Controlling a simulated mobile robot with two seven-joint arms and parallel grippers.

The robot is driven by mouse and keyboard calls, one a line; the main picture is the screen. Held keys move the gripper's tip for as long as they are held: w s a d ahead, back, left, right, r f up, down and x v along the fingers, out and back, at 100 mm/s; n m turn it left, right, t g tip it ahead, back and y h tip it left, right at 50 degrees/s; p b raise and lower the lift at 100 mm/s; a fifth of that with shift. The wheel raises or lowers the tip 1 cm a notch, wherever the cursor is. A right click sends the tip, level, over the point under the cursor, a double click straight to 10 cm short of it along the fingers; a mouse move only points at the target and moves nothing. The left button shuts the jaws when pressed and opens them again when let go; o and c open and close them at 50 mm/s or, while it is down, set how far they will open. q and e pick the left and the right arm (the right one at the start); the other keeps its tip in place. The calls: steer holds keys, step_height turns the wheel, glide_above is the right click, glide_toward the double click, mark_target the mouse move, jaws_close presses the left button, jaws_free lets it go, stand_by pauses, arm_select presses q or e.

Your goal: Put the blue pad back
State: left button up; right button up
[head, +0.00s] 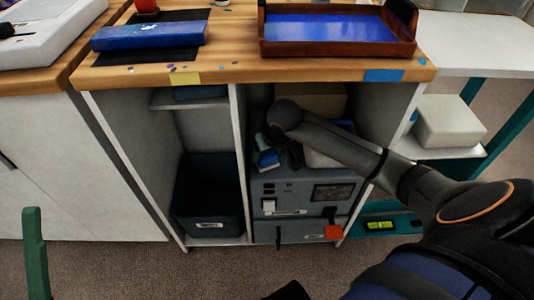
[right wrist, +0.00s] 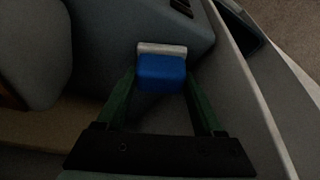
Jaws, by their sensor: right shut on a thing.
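The blue pad (head: 267,159) is a small blue block with a pale layer along one side. My right gripper (head: 268,150) is inside the open cabinet under the worktop, above the grey machine's front. It is shut on the pad, and the right wrist view shows the blue pad (right wrist: 162,72) between its two green fingers. The pad is close to a grey surface; I cannot tell if they touch. A green bar (head: 36,252) at the lower left appears to be one finger of my left gripper; its opening does not show.
The grey machine (head: 305,190) fills the cabinet's right bay, and a dark bin (head: 208,200) stands in the left bay. A divider (head: 240,165) separates them. Above, the worktop (head: 230,72) holds a brown tray (head: 337,48) and a blue case (head: 150,36).

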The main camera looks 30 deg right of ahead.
mark_target(269, 156)
steer(key=shift+f, duration=0.1)
steer(key=o, duration=1.2)
steer(key=shift+r, duration=0.3)
steer(key=p+v, duration=0.1)
steer(key=v, duration=0.1)
steer(key=shift+s+r, duration=0.1)
steer(key=shift+r, duration=0.3)
steer(key=shift+s+a+f+p, duration=0.1)
steer(key=shift+s+a+p, duration=0.25)
steer(key=shift+s, duration=1.65)
steer(key=shift+s+a+p, duration=0.3)
steer(key=shift+s+p, duration=0.05)
steer(key=shift+s, duration=1.65)
steer(key=shift+s+a+f+p, duration=0.1)
steer(key=shift+s+a+p, duration=0.25)
steer(key=shift+s, duration=1.7)
